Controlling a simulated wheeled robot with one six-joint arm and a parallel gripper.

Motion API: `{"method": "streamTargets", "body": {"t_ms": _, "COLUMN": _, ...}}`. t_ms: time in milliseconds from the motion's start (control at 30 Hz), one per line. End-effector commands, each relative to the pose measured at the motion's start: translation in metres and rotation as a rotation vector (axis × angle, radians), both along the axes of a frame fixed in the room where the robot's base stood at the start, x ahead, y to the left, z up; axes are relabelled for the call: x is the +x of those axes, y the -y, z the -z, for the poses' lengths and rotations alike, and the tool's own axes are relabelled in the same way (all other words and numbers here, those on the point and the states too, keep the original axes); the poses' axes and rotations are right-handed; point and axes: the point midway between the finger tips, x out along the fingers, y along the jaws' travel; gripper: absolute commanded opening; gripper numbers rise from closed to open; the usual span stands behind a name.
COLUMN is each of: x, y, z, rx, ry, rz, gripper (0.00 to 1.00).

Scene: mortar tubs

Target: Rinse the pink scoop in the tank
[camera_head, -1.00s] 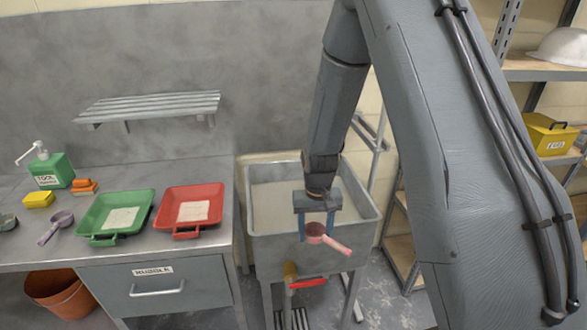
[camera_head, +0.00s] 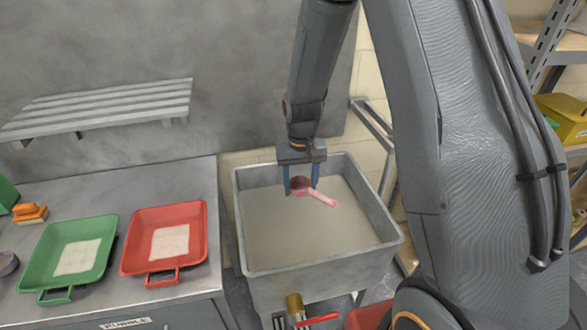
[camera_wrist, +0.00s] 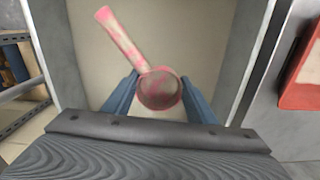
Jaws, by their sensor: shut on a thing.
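The pink scoop (camera_head: 321,198) is in my gripper (camera_head: 301,190), its bowl between the two blue fingers. In the head view its handle points right and slightly down. In the wrist view the scoop (camera_wrist: 124,38) shows pale patches on its pink handle, and its bowl sits between the fingertips (camera_wrist: 158,92). The grey tank (camera_head: 262,272) stands below, filled with murky beige liquid (camera_head: 310,232). The scoop is seen over the tank's opening and looks above the liquid; its exact height is hard to tell.
A red tray (camera_head: 134,262) and a green tray (camera_head: 32,275), each with a pale patch inside, sit on the metal counter left of the tank. A slatted shelf (camera_head: 100,108) hangs above. A brass tap with red lever (camera_head: 318,320) is at the tank's front.

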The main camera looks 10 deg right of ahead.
Motion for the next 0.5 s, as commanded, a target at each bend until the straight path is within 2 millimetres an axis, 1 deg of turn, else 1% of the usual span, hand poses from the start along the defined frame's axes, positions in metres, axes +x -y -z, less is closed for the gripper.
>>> {"method": "streamTargets", "body": {"t_ms": 133, "x": 0.000, "y": -0.002, "z": 0.002, "rx": 0.000, "ry": 0.000, "rz": -0.003, "gripper": 0.27}}
{"method": "streamTargets", "body": {"t_ms": 233, "x": 0.000, "y": -0.002, "z": 0.006, "rx": 0.000, "ry": -0.001, "rz": -0.004, "gripper": 0.27}}
{"method": "streamTargets", "body": {"t_ms": 500, "x": 0.000, "y": -0.001, "z": 0.030, "rx": 0.000, "ry": -0.002, "rz": -0.002, "gripper": 0.27}}
